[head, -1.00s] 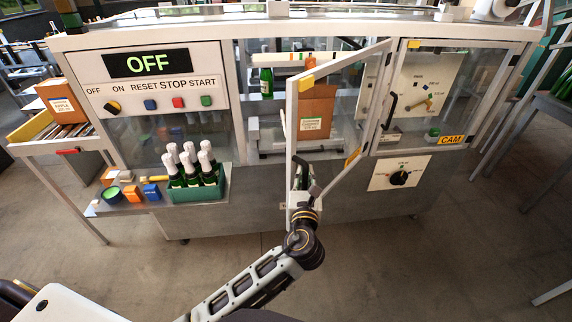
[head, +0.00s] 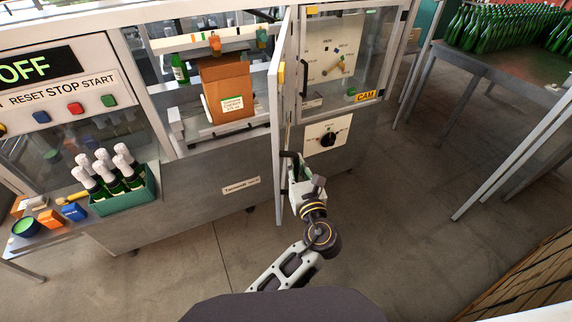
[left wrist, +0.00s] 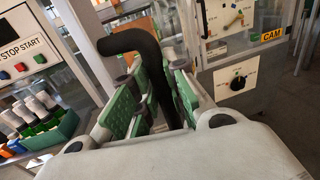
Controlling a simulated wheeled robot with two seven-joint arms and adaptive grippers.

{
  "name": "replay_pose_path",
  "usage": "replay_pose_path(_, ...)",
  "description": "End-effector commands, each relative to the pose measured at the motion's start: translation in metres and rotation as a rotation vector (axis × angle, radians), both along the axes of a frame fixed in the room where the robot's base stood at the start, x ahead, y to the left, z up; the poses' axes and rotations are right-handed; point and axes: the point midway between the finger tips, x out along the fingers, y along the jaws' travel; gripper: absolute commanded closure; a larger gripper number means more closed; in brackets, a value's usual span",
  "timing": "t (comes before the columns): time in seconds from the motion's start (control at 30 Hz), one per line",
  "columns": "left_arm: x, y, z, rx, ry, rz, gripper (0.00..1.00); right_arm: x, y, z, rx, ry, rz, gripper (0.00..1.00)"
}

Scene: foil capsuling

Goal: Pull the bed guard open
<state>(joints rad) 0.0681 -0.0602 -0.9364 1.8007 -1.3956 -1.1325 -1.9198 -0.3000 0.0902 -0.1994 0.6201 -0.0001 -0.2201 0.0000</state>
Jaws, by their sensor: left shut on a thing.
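The bed guard (head: 275,120) is a white-framed clear door. In the head view it stands swung out from the machine, seen nearly edge-on. Its black handle shows in the left wrist view (left wrist: 135,41), running down between the green finger pads. My left gripper (head: 296,172) is shut on this handle at the lower part of the door; in the left wrist view the pads (left wrist: 155,95) lie on both sides of it. The opened bay shows a brown carton (head: 227,90) and a green bottle (head: 180,72). My right gripper is not in view.
A green crate of foil-topped bottles (head: 125,190) stands on the left shelf beside small coloured boxes (head: 73,211). The CAM guard (head: 350,60) to the right is shut, with a dial (head: 327,139) below. A table with many bottles (head: 480,75) stands right. The floor in front is clear.

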Motion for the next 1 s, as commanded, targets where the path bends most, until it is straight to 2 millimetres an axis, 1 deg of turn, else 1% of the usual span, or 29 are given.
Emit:
replay_pose_path(0.17,0.000,-0.003,-0.002,0.004,0.003,-0.002,1.00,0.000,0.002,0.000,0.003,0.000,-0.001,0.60)
replay_pose_path(0.4,0.000,-0.002,-0.002,0.003,0.002,-0.002,1.00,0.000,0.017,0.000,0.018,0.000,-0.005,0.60)
replay_pose_path(0.43,0.000,-0.002,-0.002,0.003,0.002,-0.002,0.84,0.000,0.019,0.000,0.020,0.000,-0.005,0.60)
replay_pose_path(0.6,0.000,-0.002,-0.002,0.002,0.002,-0.002,0.63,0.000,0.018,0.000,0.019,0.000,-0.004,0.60)
replay_pose_path(0.83,0.000,-0.002,-0.001,0.001,0.001,-0.002,0.63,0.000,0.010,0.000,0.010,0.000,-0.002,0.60)
replay_pose_path(0.9,0.000,-0.002,-0.001,0.000,0.001,-0.002,0.63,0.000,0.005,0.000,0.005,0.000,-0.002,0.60)
replay_pose_path(1.0,0.000,-0.002,-0.001,0.000,0.000,-0.002,0.63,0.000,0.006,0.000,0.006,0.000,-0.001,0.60)
